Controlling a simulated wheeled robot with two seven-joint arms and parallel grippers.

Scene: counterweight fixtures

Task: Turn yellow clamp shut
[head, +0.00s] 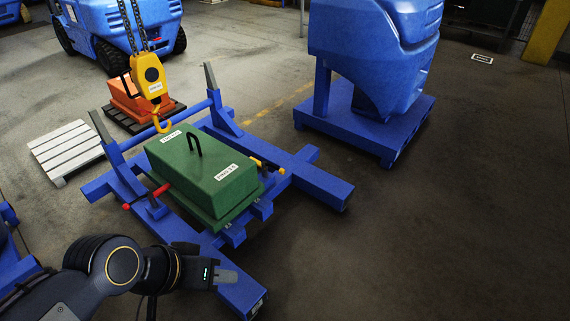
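A small yellow clamp (268,166) sticks out at the right side of the green counterweight block (205,172). Part of it is hidden behind the block, and its exact position is too small to tell. A red clamp handle (147,196) shows on the block's left side. The block rests in a blue fixture frame (317,184). My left gripper (230,277) is at the lower middle, in front of the frame's near leg and well apart from the yellow clamp. Its grey fingertips show from the side, so I cannot tell whether they are open. My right gripper is out of view.
A yellow crane hook (149,78) hangs on chains over the block's back left, near its black handle (195,145). An orange block (134,99), a white pallet (66,151) and a big blue machine part (374,60) stand behind. The floor at right is clear.

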